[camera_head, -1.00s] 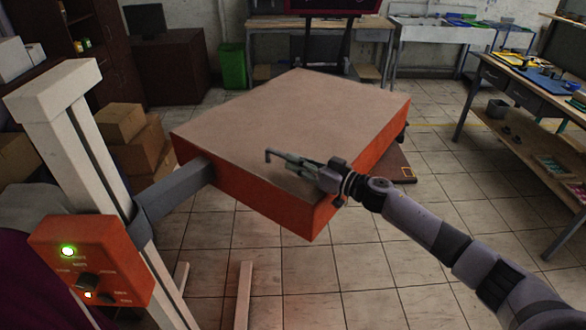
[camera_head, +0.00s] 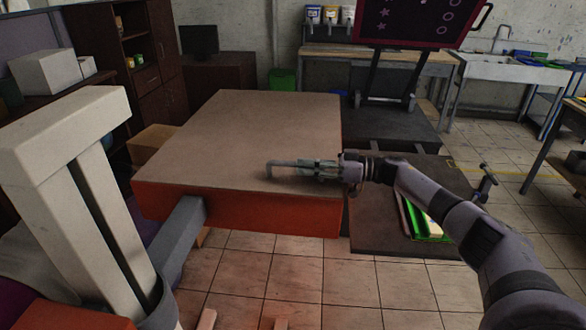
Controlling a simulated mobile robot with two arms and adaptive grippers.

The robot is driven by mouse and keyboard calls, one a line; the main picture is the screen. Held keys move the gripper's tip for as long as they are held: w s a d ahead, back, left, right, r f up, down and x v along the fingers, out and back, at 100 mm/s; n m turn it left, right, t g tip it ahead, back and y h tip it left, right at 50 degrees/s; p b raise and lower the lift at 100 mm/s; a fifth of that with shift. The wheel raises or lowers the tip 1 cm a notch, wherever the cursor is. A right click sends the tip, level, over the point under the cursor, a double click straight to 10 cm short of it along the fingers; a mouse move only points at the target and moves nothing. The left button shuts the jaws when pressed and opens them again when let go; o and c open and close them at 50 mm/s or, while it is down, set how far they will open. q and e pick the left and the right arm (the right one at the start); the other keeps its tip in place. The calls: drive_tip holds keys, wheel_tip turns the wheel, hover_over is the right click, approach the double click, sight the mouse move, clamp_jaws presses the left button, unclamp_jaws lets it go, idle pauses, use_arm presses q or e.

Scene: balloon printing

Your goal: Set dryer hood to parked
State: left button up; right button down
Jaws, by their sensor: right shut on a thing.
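The dryer hood (camera_head: 240,130) is a wide flat box with a beige top and orange sides. A grey arm (camera_head: 183,225) joins it to a white column (camera_head: 55,150) at the left. A grey bent handle bar (camera_head: 275,164) stands on the hood's top near its front edge. My right gripper (camera_head: 310,168) is shut on this handle, over the hood's front right part. The fingers hide part of the handle. My left gripper is not in view. Only the orange top of the control box (camera_head: 60,315) shows at the bottom left.
A dark platform (camera_head: 400,225) with a green tray (camera_head: 430,228) lies right of the hood. A dark framed screen (camera_head: 418,20) with printed shapes stands behind. Cardboard boxes (camera_head: 150,143) lie left of the hood.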

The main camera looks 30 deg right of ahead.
drive_tip(key=shift+d+r, duration=0.1)
drive_tip(key=shift+d, duration=0.05)
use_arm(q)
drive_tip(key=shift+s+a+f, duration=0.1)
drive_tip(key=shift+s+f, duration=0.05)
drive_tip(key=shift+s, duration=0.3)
use_arm(e)
drive_tip(key=shift+w+r, duration=0.15)
drive_tip(key=shift+r, duration=0.05)
drive_tip(key=c, duration=2)
unclamp_jaws()
drive_tip(key=o, duration=0.4)
drive_tip(key=shift+w+f, duration=0.1)
drive_tip(key=shift+w, duration=0.15)
drive_tip(key=shift+w+a, duration=0.1)
drive_tip(key=shift+a, duration=0.25)
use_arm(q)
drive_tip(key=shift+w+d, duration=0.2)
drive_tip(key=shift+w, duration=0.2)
use_arm(e)
drive_tip(key=v, duration=1.2)
drive_tip(key=shift+d, duration=0.1)
